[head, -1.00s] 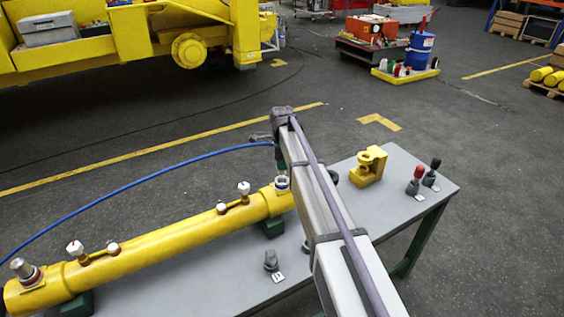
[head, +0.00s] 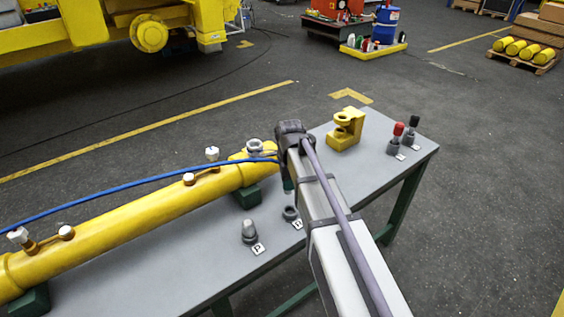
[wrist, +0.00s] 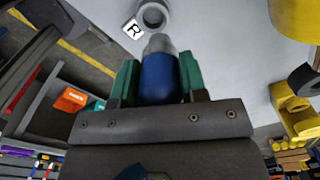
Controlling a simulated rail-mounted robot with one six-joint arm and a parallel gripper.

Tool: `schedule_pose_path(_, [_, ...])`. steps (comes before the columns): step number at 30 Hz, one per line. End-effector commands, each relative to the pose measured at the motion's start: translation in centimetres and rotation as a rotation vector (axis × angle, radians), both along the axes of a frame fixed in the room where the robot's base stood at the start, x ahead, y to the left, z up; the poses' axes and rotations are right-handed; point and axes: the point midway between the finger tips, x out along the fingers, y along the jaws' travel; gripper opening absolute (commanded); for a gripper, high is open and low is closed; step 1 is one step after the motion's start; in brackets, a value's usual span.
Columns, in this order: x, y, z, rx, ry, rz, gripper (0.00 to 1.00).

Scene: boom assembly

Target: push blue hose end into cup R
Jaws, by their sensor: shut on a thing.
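The blue hose (head: 130,182) runs in from the left along the yellow cylinder to my gripper. My gripper (wrist: 157,78) is shut on the blue hose end (wrist: 158,80), with a green finger on each side. The end's grey metal tip points at cup R. Cup R (head: 290,213) is a small grey ring-shaped cup on the table, beside its R label (head: 298,225). In the wrist view cup R (wrist: 153,15) is open and looks empty, just beyond the tip. Whether tip and cup touch cannot be told. In the head view my gripper (head: 288,186) is just above the cup.
A grey plugged cup (head: 250,232) with a P label stands left of cup R. The yellow cylinder (head: 130,230) with fittings lies behind on green supports. A yellow bracket (head: 345,130) and red- and black-topped plugs (head: 397,138) stand farther right on the grey table (head: 350,170).

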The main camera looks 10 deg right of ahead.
Motion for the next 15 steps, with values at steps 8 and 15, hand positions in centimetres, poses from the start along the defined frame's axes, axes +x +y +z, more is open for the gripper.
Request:
schedule_pose_path(8, [-1.3,0.0,0.2,0.0,0.0,0.036,0.08])
schedule_pose_path(15, [-1.2,0.0,-1.5,0.0,0.0,0.036,0.08])
